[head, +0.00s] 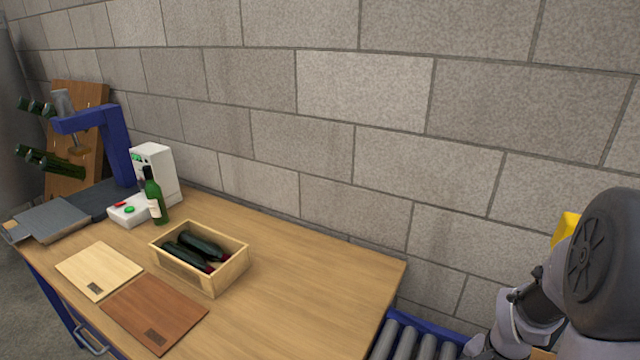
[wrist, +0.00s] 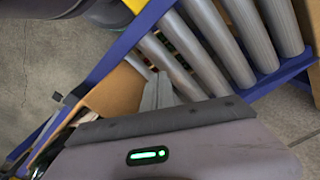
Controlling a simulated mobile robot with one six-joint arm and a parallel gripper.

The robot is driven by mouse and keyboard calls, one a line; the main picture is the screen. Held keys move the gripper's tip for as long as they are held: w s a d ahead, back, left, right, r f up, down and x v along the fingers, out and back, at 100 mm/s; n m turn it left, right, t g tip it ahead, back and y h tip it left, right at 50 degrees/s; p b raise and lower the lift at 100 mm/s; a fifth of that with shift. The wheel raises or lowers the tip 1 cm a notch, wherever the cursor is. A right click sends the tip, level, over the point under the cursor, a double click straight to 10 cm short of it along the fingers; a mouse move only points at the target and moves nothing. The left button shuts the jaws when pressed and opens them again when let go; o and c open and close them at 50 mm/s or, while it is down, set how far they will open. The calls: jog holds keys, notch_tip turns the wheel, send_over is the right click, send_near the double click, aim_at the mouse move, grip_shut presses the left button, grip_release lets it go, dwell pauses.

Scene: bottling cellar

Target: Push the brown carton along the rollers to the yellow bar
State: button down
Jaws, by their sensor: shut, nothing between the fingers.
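My gripper (wrist: 158,90) is shut and empty in the wrist view, its two fingers together over the rollers (wrist: 185,55). A brown cardboard surface (wrist: 112,96), probably the carton, shows just left of the fingers, mostly hidden by my gripper. I cannot tell whether they touch. A second tan-brown surface (wrist: 309,25) is cut off at the right edge. A small yellow piece (wrist: 135,5) shows at the top of the wrist view, and a yellow patch (head: 565,228) shows behind my arm in the head view. I cannot tell whether either is the yellow bar.
Blue rails (wrist: 122,50) edge the rollers. In the head view, a wooden table (head: 310,285) stands left of the rollers. It holds a bottle crate (head: 216,284), a green bottle (head: 154,195), two boards and a white device (head: 160,165). A block wall runs behind.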

jog(key=shift+s+d, duration=0.55)
jog(key=shift+d, duration=0.3)
jog(key=shift+s+d, duration=0.6)
jog(key=shift+d, duration=0.25)
jog(key=shift+s+d, duration=0.55)
jog(key=shift+d, duration=0.3)
jog(key=shift+s+d+p, duration=0.2)
jog(key=shift+s+d, duration=0.35)
jog(key=shift+d, duration=0.25)
jog(key=shift+s+d+p, duration=0.25)
jog(key=shift+s+d, duration=0.3)
jog(key=shift+d, duration=0.3)
jog(key=shift+s+d+p, duration=0.2)
jog(key=shift+s+d, duration=0.35)
jog(key=shift+d, duration=0.25)
jog(key=shift+s+d+p, duration=0.15)
jog(key=shift+s+d, duration=0.4)
jog(key=shift+d, duration=0.3)
jog(key=shift+s+d+p, duration=0.2)
jog(key=shift+s+d, duration=0.4)
jog(key=shift+d, duration=0.2)
jog(key=shift+s+d+p, duration=0.15)
jog(key=shift+s+d, duration=0.4)
jog(key=shift+d, duration=0.3)
